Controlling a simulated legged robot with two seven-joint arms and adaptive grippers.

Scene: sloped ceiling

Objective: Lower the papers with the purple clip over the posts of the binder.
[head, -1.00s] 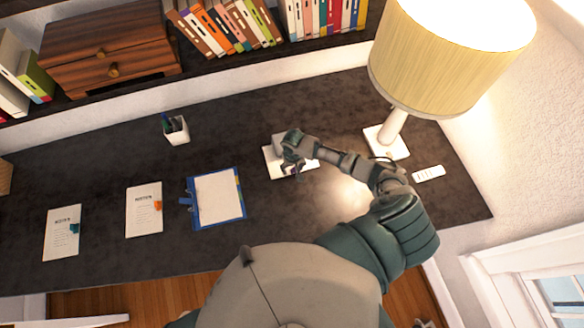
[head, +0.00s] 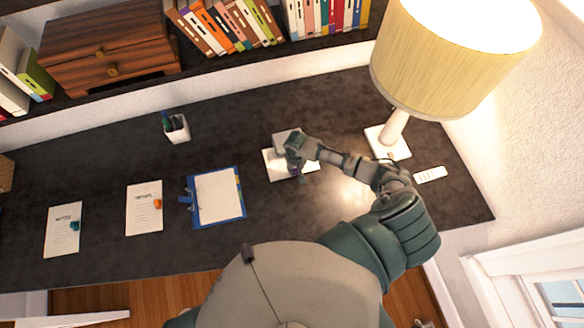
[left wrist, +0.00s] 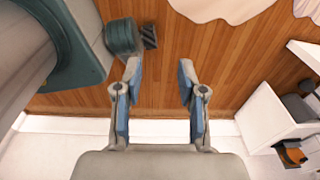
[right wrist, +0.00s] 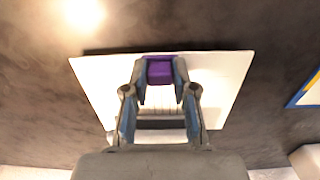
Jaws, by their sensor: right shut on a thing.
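The blue binder (head: 217,197) lies open on the desk, with a white sheet on it and a blue clip part at its left edge. My right gripper (head: 297,168) is over the white papers (head: 274,165) to the right of the binder. In the right wrist view its fingers (right wrist: 159,85) are shut on the purple clip (right wrist: 159,70), with the white papers (right wrist: 210,75) spread around and below it. The gripper hides part of the papers in the head view. My left gripper (left wrist: 158,80) is open and empty, above the wooden floor.
Two note sheets, one with an orange clip (head: 158,203) and one with a teal clip (head: 75,226), lie left of the binder. A pen cup (head: 176,129) stands behind. A lamp (head: 393,140) and a white remote (head: 430,174) are at the right.

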